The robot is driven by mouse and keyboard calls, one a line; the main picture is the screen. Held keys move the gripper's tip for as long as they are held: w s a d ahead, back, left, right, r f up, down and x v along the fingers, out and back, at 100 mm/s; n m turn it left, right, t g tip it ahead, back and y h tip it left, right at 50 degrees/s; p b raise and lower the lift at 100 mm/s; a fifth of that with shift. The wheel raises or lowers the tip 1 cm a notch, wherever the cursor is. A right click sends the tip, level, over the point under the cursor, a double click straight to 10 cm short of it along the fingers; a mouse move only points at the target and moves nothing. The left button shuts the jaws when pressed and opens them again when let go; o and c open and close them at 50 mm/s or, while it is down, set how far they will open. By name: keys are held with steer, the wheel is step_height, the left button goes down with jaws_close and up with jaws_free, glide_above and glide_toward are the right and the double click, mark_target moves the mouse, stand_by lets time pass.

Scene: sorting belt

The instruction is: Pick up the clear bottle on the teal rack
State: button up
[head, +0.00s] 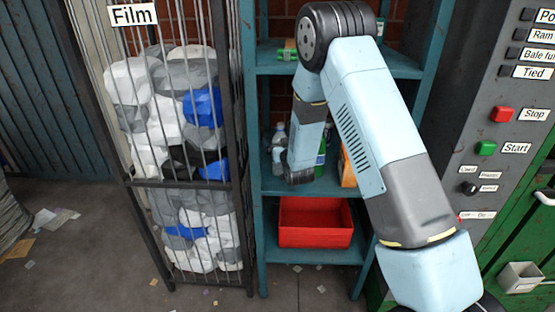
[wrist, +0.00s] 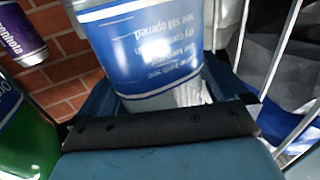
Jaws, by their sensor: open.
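The clear bottle (head: 279,137) stands upright on the middle shelf of the teal rack (head: 265,186), at its left side. In the head view my gripper (head: 297,180) is low in front of that shelf, just right of the bottle and partly overlapping its lower part. In the wrist view a clear bottle with a blue, white-lettered label (wrist: 145,45) fills the upper middle, very close. My gripper (wrist: 165,98) is open, its dark fingers seeming to lie on either side of the bottle's lower end. Contact cannot be told.
A green bottle (head: 320,160) stands close by on the right; it is at left in the wrist view (wrist: 25,135). A purple container (wrist: 18,35) and an orange box (head: 347,170) are near. A red bin (head: 315,222) sits below. The Film cage (head: 180,184) borders the left.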

steer(key=shift+w, duration=0.15)
steer(key=c, duration=1.3)
steer(key=shift+r, duration=0.1)
